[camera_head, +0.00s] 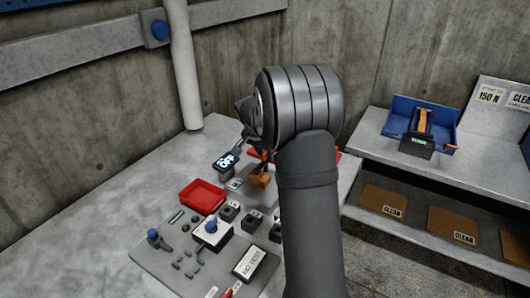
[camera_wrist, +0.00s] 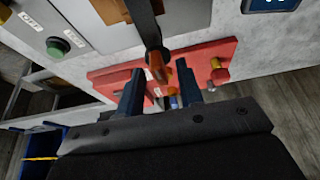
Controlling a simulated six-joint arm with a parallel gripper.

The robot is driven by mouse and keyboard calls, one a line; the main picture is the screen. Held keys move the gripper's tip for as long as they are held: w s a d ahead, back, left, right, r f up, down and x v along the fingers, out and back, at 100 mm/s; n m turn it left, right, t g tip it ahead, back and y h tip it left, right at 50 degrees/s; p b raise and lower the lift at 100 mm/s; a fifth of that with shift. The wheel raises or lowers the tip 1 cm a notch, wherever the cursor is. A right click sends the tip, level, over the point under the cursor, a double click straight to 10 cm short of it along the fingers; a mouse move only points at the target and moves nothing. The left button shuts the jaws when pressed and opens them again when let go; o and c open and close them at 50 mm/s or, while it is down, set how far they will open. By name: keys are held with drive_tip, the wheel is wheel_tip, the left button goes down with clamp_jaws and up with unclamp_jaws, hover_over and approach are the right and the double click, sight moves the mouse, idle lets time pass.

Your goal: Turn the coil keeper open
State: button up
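In the wrist view my gripper (camera_wrist: 160,88) is open, its two dark blue fingers apart above a red plate (camera_wrist: 108,82). A dark bar with an orange-brown end (camera_wrist: 156,68) reaches down between the fingers; I cannot tell whether it touches them. I cannot tell which part is the coil keeper. In the head view my wrist and arm cover most of the red plate (camera_head: 254,154), and the fingertips are hard to make out.
A blue tray (camera_head: 398,122) sits on the right shelf. In the wrist view a green button (camera_wrist: 58,46) is at the upper left.

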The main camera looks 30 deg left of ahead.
clamp_jaws()
drive_tip(key=shift+m, duration=0.3)
drive_tip(key=m, duration=0.1)
drive_tip(key=m+h, duration=0.1)
drive_tip(key=m, duration=0.1)
drive_tip(key=shift+w+a+m+h, duration=0.1)
drive_tip(key=shift+a+m+h, duration=0.05)
drive_tip(key=shift+m+h, duration=0.15)
drive_tip(key=m, duration=0.2)
drive_tip(key=m+g+h, duration=0.1)
drive_tip(key=m, duration=0.1)
drive_tip(key=shift+a+m+h, duration=0.1)
drive_tip(key=shift+m+h, duration=0.2)
drive_tip(key=m, duration=0.2)
drive_tip(key=m+g, duration=0.1)
drive_tip(key=m, duration=0.1)
drive_tip(key=shift+w+g+h, duration=0.15)
drive_tip(key=shift+g+h, duration=0.15)
drive_tip(key=shift+h, duration=0.1)
drive_tip(key=m+g, duration=0.1)
drive_tip(key=m, duration=0.4)
drive_tip(key=shift+w+g, duration=0.1)
drive_tip(key=shift+g, duration=0.3)
drive_tip(key=shift+a, duration=0.1)
